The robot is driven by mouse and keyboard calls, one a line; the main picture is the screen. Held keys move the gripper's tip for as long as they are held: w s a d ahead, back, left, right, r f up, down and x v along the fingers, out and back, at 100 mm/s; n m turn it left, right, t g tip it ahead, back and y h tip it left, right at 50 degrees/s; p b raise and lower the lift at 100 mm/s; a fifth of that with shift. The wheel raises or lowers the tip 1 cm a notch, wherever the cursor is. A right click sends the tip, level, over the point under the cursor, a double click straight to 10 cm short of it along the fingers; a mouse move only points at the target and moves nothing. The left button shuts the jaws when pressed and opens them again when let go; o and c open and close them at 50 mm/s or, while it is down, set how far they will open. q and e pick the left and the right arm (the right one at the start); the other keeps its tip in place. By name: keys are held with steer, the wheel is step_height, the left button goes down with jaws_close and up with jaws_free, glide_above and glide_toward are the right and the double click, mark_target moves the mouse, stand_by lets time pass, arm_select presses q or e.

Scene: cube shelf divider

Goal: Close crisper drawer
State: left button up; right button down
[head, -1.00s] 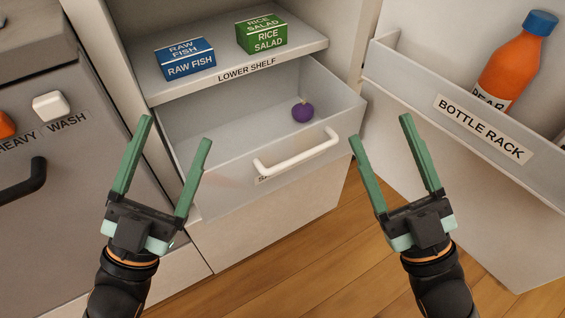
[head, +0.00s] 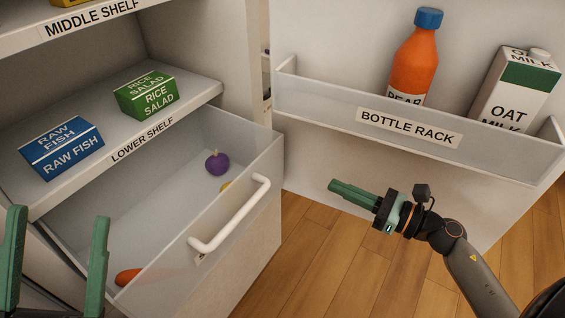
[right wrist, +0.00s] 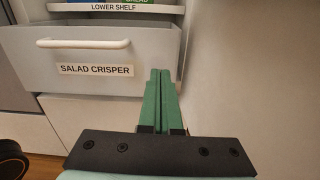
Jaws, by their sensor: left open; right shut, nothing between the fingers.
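The crisper drawer (head: 240,235) is pulled out below the lower shelf, with a white handle (head: 232,216) on its front. It holds a purple round vegetable (head: 217,163), an orange item (head: 128,276) and a partly hidden yellow one (head: 225,188). In the right wrist view the drawer front (right wrist: 150,55) shows a SALAD CRISPER label. My left gripper (head: 58,225) is open at the lower left, over the drawer's left side in the picture. My right gripper (head: 335,186) is shut and empty, right of the drawer and apart from the handle, pointing left.
The open fridge door with its bottle rack (head: 300,105) stands to the right, holding an orange bottle (head: 413,65) and an oat milk carton (head: 515,90). Raw fish (head: 62,148) and rice salad (head: 146,95) boxes sit on the lower shelf (head: 190,98). Wooden floor is clear in front.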

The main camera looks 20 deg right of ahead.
glide_toward(275, 158)
steer(key=x, duration=0.7)
steer(key=shift+s+r, duration=0.1)
stand_by(0.4)
steer(key=shift+w+a, duration=0.15)
steer(key=shift+w, duration=0.1)
steer(key=b+x, duration=0.1)
steer(key=x, duration=1.1)
steer(key=shift+w+a, duration=0.15)
steer(key=shift+a, duration=0.05)
steer(key=b+x, duration=0.1)
steer(key=x, duration=0.1)
steer(key=b+x, duration=0.1)
steer(key=x, duration=0.2)
steer(key=b+x, duration=0.1)
steer(key=x, duration=0.2)
steer(key=shift+w+a+f, duration=0.15)
steer(key=shift+f, duration=0.15)
arm_select(q)
steer(key=shift+n, duration=0.3)
steer(key=f, duration=0.1)
steer(key=w+f, duration=0.2)
steer(key=f, duration=0.1)
steer(key=shift+a, duration=0.4)
arm_select(e)
steer(key=shift+r, duration=0.1)
